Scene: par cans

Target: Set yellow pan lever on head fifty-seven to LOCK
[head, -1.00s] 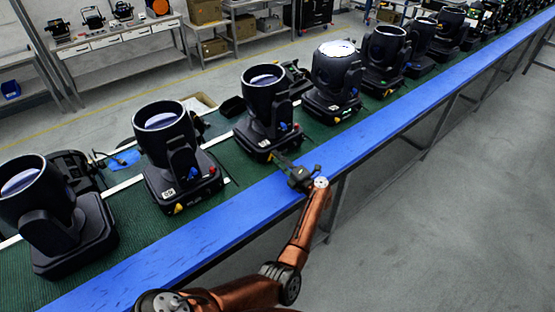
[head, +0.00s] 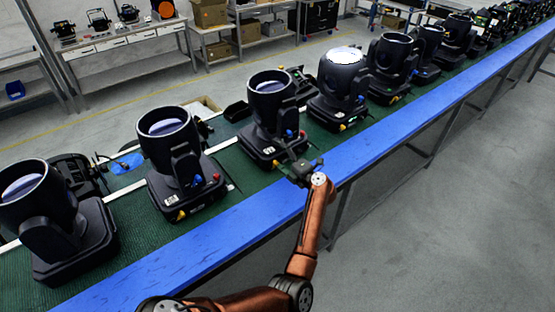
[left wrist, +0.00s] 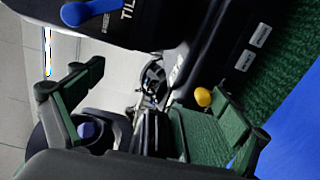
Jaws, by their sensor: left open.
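A black moving head (head: 268,112) stands on the green belt in front of my left gripper; its number cannot be read. In the left wrist view its yellow lever (left wrist: 203,97) sticks out low on the base, close to the right finger. A blue lever (left wrist: 92,13) sits above, beside the letters "TIL". My left gripper (left wrist: 155,88) is open and empty, its green-edged fingers spread wide. The yellow lever lies nearer the right finger than the left one. In the head view the left gripper (head: 292,168) is at the base's front right corner. My right gripper is not in view.
More black heads stand in a row, one to the left (head: 170,150) and one to the right (head: 342,85). A blue rail (head: 235,220) edges the belt below my gripper. The grey floor (head: 460,220) at right is clear.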

